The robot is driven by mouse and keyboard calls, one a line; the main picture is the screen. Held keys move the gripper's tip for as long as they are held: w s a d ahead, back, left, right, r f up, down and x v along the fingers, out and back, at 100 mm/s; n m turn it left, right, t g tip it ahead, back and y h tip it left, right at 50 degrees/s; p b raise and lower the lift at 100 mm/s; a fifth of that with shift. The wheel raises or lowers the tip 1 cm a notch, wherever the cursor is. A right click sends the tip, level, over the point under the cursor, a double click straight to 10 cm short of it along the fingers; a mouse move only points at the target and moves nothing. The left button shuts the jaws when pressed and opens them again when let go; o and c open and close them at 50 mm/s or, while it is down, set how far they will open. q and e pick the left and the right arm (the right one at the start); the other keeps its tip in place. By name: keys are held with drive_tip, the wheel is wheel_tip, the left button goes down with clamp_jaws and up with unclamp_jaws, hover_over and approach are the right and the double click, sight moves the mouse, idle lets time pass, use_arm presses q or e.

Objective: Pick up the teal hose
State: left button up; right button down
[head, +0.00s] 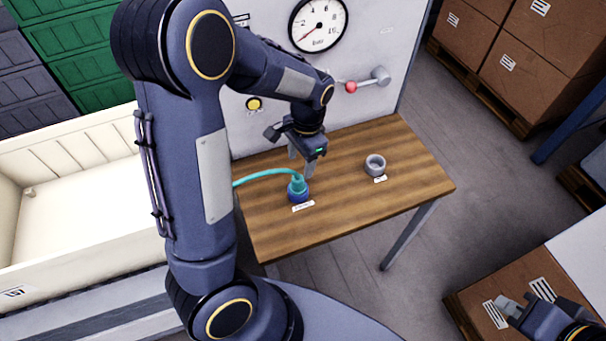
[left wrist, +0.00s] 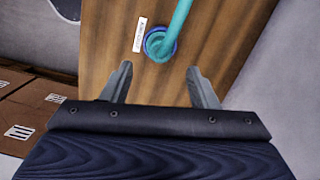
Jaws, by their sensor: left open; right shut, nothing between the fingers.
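The teal hose (head: 268,173) runs in from behind my left arm and bends down to an end that stands in a blue ring (head: 298,196) on the wooden table. In the left wrist view the hose (left wrist: 178,22) comes from the top edge down to the blue ring (left wrist: 160,46), just beyond my fingers. My left gripper (head: 301,165) is open and empty, above and close to the hose end. It also shows in the left wrist view (left wrist: 162,80), with its fingers apart and pointing toward the ring. My right gripper (head: 507,306) is shut and empty at the lower right, far from the hose.
A grey round socket (head: 375,165) stands on the wooden table (head: 335,215), right of the hose end. Behind is a panel with a gauge (head: 318,24) and a red-knobbed lever (head: 352,87). A cream crate (head: 75,170) is at left. Cardboard boxes (head: 545,45) stand at right.

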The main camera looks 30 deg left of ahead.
sight(298, 178)
use_arm(q)
drive_tip(key=f, duration=0.5)
drive_tip(key=s+f+p, duration=0.1)
drive_tip(key=f, duration=0.1)
drive_tip(key=shift+a+f, duration=0.25)
drive_tip(key=shift+f, duration=0.05)
drive_tip(key=c, duration=1.1)
drive_tip(key=shift+w+r, duration=0.1)
drive_tip(key=shift+r, duration=0.5)
drive_tip(key=s+d+r+b, duration=0.2)
drive_tip(key=s+d+r, duration=0.4)
drive_tip(key=d+r, duration=0.6)
drive_tip(key=shift+d, duration=0.35)
